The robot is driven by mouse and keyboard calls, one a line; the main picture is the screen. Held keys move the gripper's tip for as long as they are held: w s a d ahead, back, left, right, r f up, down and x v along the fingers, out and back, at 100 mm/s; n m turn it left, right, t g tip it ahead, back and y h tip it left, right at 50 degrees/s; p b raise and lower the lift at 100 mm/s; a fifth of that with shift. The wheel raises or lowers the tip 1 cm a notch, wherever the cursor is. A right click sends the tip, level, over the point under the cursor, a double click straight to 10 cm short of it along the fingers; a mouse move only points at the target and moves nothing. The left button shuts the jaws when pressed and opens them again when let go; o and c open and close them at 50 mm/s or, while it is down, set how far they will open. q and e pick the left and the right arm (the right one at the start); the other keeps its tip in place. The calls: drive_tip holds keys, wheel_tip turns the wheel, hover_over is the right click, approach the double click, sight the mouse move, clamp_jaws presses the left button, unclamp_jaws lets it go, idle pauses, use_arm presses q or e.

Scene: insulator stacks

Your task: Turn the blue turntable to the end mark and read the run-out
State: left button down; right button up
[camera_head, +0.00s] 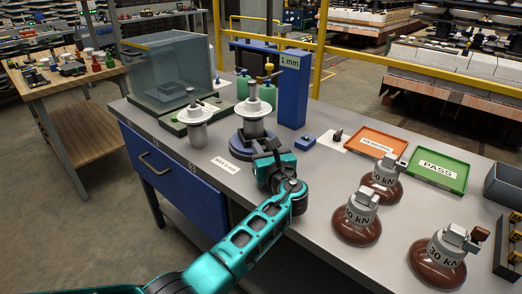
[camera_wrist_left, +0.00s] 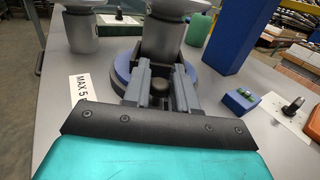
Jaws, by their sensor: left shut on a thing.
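The blue turntable (camera_head: 240,146) sits on the grey bench and carries a grey insulator stack (camera_head: 253,122) with a white flange. In the left wrist view the blue disc (camera_wrist_left: 123,72) shows behind my fingers. My left gripper (camera_head: 264,163) is at the turntable's near side. In the left wrist view its fingers (camera_wrist_left: 160,92) are shut on a dark round knob (camera_wrist_left: 158,88) at the near rim. A blue column (camera_head: 292,92) labelled "1 mm" stands behind to the right; no dial reading is legible. The end mark cannot be made out. My right gripper is out of view.
Another grey stack (camera_head: 197,132) stands left, near a clear case (camera_head: 168,72). A "MAX 5" label (camera_head: 231,165) lies in front. A small blue box (camera_head: 304,142), orange REWORK tray (camera_head: 376,142) and green PASS tray (camera_head: 437,169) are right. Several brown "30 kN" insulators (camera_head: 357,219) fill the front right.

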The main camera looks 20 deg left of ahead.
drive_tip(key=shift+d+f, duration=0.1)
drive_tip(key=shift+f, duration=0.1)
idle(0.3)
use_arm(q)
drive_tip(key=c, duration=1)
unclamp_jaws()
drive_tip(key=shift+c, duration=0.2)
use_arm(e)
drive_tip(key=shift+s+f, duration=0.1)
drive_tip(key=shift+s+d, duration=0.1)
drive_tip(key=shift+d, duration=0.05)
